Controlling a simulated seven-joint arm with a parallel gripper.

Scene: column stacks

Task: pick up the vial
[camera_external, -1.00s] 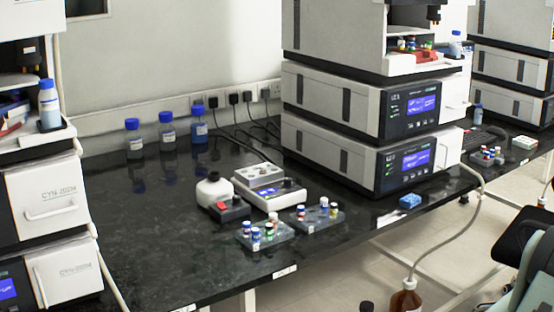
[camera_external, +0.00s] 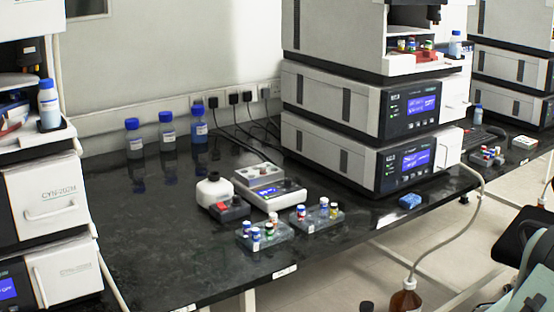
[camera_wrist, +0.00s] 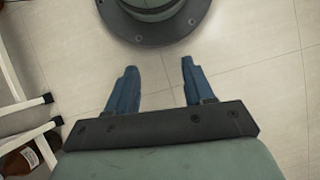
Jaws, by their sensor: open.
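Several small capped vials (camera_external: 255,234) stand upright in a grey rack on the black bench, near its front edge. More vials (camera_external: 324,203) stand in a second rack just to the right, with blue, red, white and yellowish caps. I cannot tell which single vial the task means. My gripper (camera_wrist: 155,75) shows in the wrist view with its two blue fingers apart and nothing between them. It points at the floor, away from the racks. The external view shows only green-grey and black parts of my arm at the right edge, and no fingers.
Tall stacked instruments (camera_external: 330,149) rise at the back right. A brown bottle (camera_external: 405,298) stands below the bench edge. The bench's left part (camera_external: 140,230) is clear.

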